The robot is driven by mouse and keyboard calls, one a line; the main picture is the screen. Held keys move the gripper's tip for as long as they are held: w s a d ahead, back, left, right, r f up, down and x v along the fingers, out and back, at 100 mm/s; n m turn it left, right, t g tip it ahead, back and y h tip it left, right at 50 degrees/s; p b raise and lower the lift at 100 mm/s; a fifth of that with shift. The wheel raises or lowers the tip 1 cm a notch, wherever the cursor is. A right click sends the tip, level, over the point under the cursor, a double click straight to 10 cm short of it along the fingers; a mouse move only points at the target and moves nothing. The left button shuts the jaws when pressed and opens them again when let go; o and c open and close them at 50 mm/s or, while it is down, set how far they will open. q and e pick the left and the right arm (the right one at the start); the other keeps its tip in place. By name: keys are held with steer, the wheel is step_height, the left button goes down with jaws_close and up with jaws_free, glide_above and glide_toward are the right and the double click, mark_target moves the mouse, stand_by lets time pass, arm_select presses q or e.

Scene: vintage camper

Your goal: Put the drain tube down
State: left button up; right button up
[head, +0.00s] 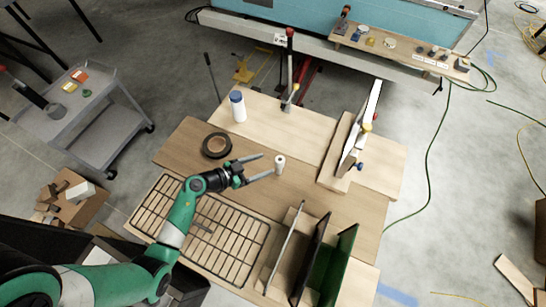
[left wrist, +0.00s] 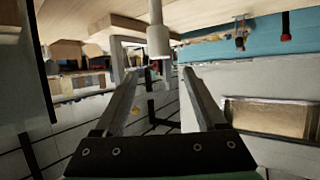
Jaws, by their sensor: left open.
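A short white upright cylinder (head: 280,162), which looks like the drain tube, stands on the wooden table just beyond my left fingertips. My left gripper (head: 265,167) is open, its two fingers pointing right toward it, with nothing seen between them. In the left wrist view, a white tube with a wider collar (left wrist: 158,40) shows ahead of the open fingers (left wrist: 172,75), around the middle of the gap. I cannot tell whether a finger touches it. My right gripper is not in view.
A black tape roll (head: 216,145) and a white bottle with a blue cap (head: 238,107) are behind my gripper. A slotted grid tray (head: 168,211) lies in front. Upright panels (head: 318,262) stand at front right, and a clamped wooden fixture (head: 342,155) at right.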

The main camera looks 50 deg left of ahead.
arm_select(q)
steer(key=p+v, duration=0.1)
steer(key=v, duration=0.4)
steer(key=shift+s, duration=0.2)
